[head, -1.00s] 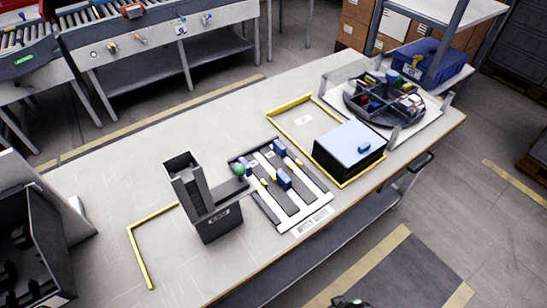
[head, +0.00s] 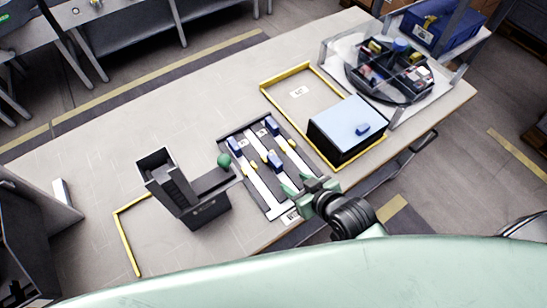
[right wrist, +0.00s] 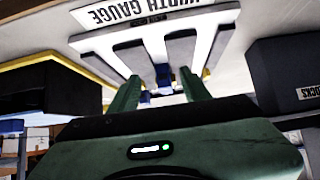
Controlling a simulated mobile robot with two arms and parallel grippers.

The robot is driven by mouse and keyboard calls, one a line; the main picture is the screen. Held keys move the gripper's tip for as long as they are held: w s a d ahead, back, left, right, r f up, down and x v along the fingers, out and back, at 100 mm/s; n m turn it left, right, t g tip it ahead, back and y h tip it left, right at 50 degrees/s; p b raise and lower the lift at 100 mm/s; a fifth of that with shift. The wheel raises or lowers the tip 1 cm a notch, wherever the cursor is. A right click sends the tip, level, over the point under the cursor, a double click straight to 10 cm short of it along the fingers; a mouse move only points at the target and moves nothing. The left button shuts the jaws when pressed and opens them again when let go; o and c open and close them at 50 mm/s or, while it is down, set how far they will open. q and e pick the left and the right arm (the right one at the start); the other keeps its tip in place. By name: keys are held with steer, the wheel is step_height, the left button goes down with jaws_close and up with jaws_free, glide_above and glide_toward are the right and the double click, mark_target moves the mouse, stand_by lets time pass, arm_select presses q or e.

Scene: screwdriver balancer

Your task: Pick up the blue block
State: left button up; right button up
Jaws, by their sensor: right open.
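Several blue blocks show in the head view. On the striped width gauge board (head: 262,197) lie a left block (head: 234,147), a far block (head: 271,125) and a near block (head: 275,161). My left gripper is out of view.
Yellow pieces (head: 255,171) lie among the blocks. A round divided tray (head: 390,75) is at the back right. The table's left part is mostly clear.

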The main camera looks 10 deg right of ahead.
mark_target(279, 165)
steer(key=shift+n+t+y, duration=0.3)
steer(key=shift+t+y, duration=0.2)
steer(key=shift+t, duration=0.1)
steer(key=w, duration=0.1)
steer(key=w+a, duration=0.1)
steer(key=w, duration=0.2)
steer(key=shift+a+f, duration=0.15)
steer(key=shift+a, duration=0.25)
steer(key=x, duration=0.1)
steer(key=p+x, duration=0.1)
steer(key=x, duration=0.1)
steer(key=p+x, duration=0.1)
steer(key=x, duration=0.1)
steer(key=shift+w+r, duration=0.25)
steer(key=shift+r, duration=0.1)
steer(key=shift+w+f, duration=0.25)
steer(key=shift+s, duration=0.1)
jaws_close()
